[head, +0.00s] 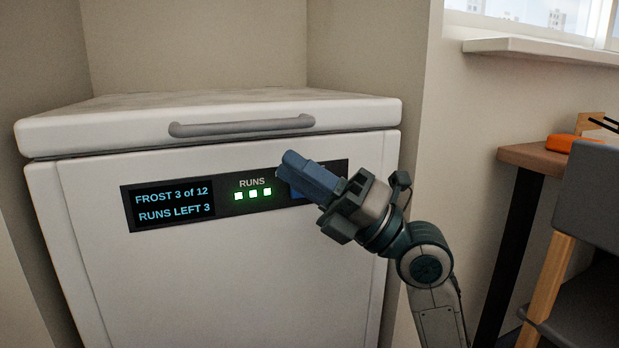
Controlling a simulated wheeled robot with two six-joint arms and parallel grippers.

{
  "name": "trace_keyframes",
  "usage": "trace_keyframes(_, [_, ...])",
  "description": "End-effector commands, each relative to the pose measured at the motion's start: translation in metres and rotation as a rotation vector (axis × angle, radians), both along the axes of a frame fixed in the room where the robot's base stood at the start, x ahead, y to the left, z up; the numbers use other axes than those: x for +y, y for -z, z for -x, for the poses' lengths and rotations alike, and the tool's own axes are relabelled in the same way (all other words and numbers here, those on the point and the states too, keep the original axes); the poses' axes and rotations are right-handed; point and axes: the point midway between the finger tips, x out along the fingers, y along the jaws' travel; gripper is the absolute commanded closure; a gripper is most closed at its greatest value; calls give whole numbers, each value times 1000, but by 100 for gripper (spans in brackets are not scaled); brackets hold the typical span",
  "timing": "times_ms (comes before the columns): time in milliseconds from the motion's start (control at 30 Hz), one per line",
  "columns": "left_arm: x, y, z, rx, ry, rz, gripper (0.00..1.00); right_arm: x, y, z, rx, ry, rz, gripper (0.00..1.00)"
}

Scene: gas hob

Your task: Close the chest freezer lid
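The white chest freezer (230,270) stands in an alcove. Its lid (80,126) lies down flat over the body, with a thin dark seam between them. A grey bar handle (240,127) runs along the lid's front edge. My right gripper (291,165) is in front of the freezer, just below the right end of the handle, and overlaps the control panel. Its blue fingers look shut together, with nothing between them. I cannot tell whether they touch the freezer. My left gripper is not in view.
The dark control panel (225,205) reads "FROST 3 of 12" and "RUNS LEFT 3", with three green lights. My gripper hides part of its right side. Walls stand close around the freezer. A table (530,154) and a grey chair (590,190) stand at the right.

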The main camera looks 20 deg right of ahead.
Motion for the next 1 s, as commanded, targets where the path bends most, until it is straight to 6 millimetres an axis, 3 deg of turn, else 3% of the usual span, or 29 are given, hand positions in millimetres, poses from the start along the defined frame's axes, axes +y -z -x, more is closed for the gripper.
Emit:
trace_keyframes(767, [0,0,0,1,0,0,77,-10,8,7,1,-1,0,77])
trace_keyframes(867, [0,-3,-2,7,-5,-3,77,-10,2,7,0,-1,1,77])
trace_keyframes(1000, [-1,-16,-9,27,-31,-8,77,-10,-25,7,0,-1,1,77])
